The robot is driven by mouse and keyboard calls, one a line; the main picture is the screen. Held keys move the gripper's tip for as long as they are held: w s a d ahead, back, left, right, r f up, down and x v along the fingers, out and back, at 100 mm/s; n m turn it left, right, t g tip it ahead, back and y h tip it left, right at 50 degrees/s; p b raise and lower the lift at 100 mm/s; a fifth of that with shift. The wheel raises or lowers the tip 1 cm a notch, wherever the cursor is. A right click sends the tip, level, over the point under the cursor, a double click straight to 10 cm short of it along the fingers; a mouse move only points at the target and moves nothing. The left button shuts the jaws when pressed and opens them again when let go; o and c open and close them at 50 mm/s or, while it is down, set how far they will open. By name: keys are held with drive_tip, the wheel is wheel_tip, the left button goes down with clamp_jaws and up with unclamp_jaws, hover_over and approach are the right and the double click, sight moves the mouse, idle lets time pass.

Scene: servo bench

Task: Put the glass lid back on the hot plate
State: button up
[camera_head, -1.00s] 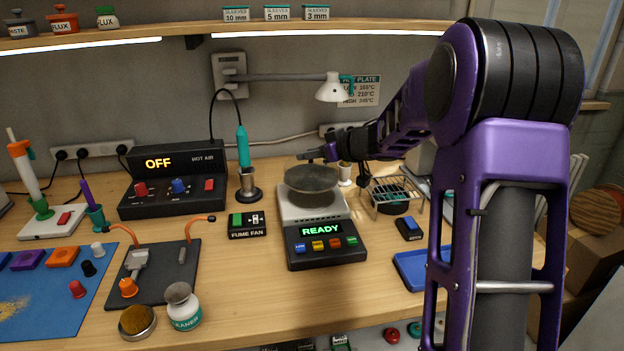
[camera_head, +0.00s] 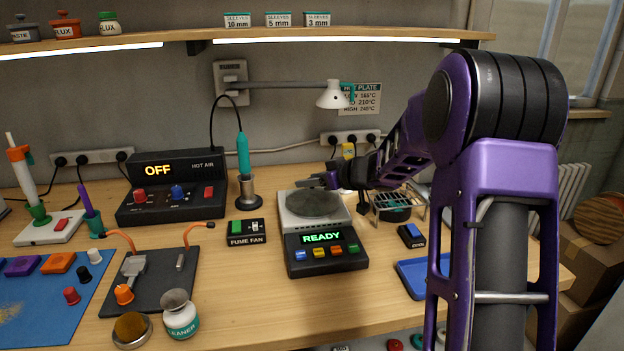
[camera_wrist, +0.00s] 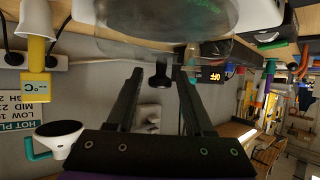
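The hot plate (camera_head: 300,228) stands mid-bench, its green display reading READY. The glass lid (camera_head: 313,204) is a smoky, see-through dome that appears to rest on the plate's top, roughly centred. In the wrist view the lid (camera_wrist: 150,38) fills the upper part of the picture, with its black knob (camera_wrist: 159,76). My gripper (camera_head: 318,180) is just above the lid, reaching in from the right. In the wrist view my gripper (camera_wrist: 160,72) is open, one finger on each side of the knob with visible gaps. The lid's underside contact is hard to see.
A wire stand (camera_head: 398,203) is right of the hot plate. The fume fan switch (camera_head: 246,231) and hot air station (camera_head: 172,190) are to the left. A lamp (camera_head: 332,95) hangs above and behind. A blue tray (camera_head: 415,276) lies at front right.

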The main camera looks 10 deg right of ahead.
drive_tip(key=shift+o, duration=0.3)
drive_tip(key=shift+r, duration=0.1)
drive_tip(key=shift+r, duration=0.3)
drive_tip(key=p+v, duration=0.2)
drive_tip(key=v, duration=1)
drive_tip(key=shift+p, duration=0.3)
